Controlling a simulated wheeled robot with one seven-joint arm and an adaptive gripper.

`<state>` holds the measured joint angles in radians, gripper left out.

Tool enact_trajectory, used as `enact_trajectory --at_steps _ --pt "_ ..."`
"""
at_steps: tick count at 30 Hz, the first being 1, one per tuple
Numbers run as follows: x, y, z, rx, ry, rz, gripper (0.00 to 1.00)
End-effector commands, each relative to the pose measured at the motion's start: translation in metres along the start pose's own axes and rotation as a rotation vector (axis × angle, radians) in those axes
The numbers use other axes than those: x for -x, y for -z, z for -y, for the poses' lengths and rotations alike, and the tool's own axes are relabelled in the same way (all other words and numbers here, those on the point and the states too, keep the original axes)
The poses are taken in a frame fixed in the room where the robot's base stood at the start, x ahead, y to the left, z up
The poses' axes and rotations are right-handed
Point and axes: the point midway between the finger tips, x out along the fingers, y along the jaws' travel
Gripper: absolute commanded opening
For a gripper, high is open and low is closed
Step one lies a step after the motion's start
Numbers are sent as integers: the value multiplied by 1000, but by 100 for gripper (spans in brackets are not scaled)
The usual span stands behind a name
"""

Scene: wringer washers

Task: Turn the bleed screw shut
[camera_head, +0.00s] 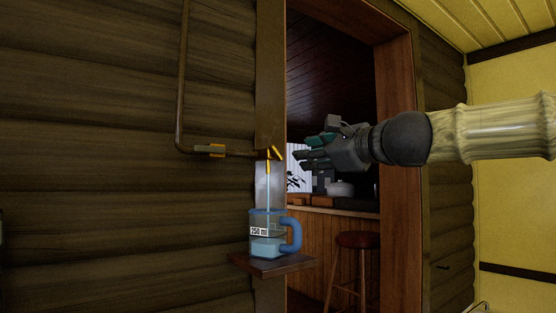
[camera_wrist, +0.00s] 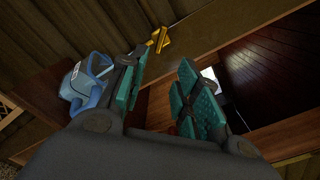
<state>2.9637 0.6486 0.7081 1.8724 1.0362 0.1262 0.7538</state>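The bleed screw (camera_head: 272,153) is a small yellow fitting at the end of a brown pipe on the log wall. In the wrist view the yellow screw (camera_wrist: 158,40) is beyond the fingertips, near the left finger. A thin pale blue stream runs down from it into a measuring jug (camera_head: 265,234) with a blue handle, marked 250 ml and partly filled. The jug also shows at the left of the wrist view (camera_wrist: 88,84). My gripper (camera_head: 302,152) is to the right of the screw and apart from it. Its teal-padded fingers (camera_wrist: 163,72) are spread with nothing between them.
The jug stands on a small wooden shelf (camera_head: 272,265) on the wall. The pipe (camera_head: 181,80) comes down the wall and bends right, with a grey-and-orange piece (camera_head: 210,150) on it. A doorway with a wooden frame (camera_head: 398,180) opens behind my gripper, showing a stool (camera_head: 357,240) and counter.

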Motion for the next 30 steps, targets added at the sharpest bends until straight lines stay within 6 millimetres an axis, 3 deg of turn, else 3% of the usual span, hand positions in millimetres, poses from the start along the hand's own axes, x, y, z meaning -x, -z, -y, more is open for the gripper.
enact_trajectory --at_steps 5,15,30 --pt "-6 -10 -5 4 -2 12 32" --pt "-57 -7 -6 -4 -15 12 32" --pt "-104 -7 -5 -1 -12 10 32"
